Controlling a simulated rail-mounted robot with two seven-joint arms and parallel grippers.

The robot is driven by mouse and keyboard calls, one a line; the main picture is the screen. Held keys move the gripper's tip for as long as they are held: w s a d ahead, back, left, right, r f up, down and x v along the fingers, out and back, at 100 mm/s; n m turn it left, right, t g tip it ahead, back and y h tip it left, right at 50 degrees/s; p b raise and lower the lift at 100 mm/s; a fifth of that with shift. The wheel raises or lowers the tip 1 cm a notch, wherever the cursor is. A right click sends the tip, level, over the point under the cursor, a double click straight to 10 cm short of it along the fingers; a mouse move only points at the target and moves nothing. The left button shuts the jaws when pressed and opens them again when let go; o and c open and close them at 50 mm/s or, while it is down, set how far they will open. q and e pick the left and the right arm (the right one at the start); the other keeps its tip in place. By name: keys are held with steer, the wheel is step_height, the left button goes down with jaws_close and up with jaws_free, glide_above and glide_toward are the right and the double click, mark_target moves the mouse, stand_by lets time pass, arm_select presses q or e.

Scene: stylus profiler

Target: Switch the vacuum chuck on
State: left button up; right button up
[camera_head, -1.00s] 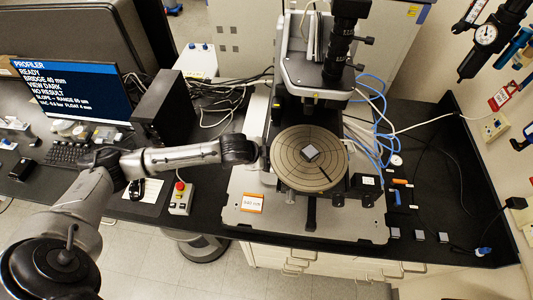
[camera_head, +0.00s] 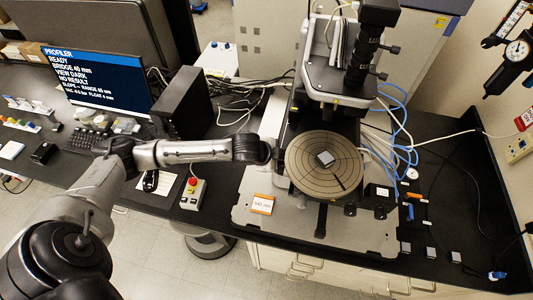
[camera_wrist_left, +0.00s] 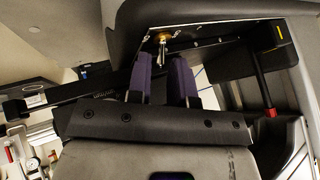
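The vacuum chuck (camera_head: 310,178) is a round, tan, grooved disc on the profiler stage in the head view. A small grey square sample (camera_head: 325,157) lies on it. My left arm reaches in from the left, its wrist end beside the chuck's left edge; its fingers are hidden there. In the left wrist view my left gripper (camera_wrist_left: 162,76) shows two purple fingers apart, with a gap between them. A brass-tipped metal pin (camera_wrist_left: 162,44) shows beyond the gap; contact cannot be told. A small orange part (camera_head: 416,196) and a blue part (camera_head: 410,212) are right of the stage. My right gripper is not in view.
The profiler column (camera_head: 365,50) stands behind the chuck. Blue tubes (camera_head: 400,100) curve at its right. A monitor (camera_head: 97,80), a red-button box (camera_head: 192,192) and an orange-edged card (camera_head: 262,204) are left of the chuck. Small grey blocks (camera_head: 430,252) lie at the front right.

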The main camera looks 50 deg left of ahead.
arm_select(q)
steer(key=b+v, duration=0.1)
steer(key=v, duration=1.1)
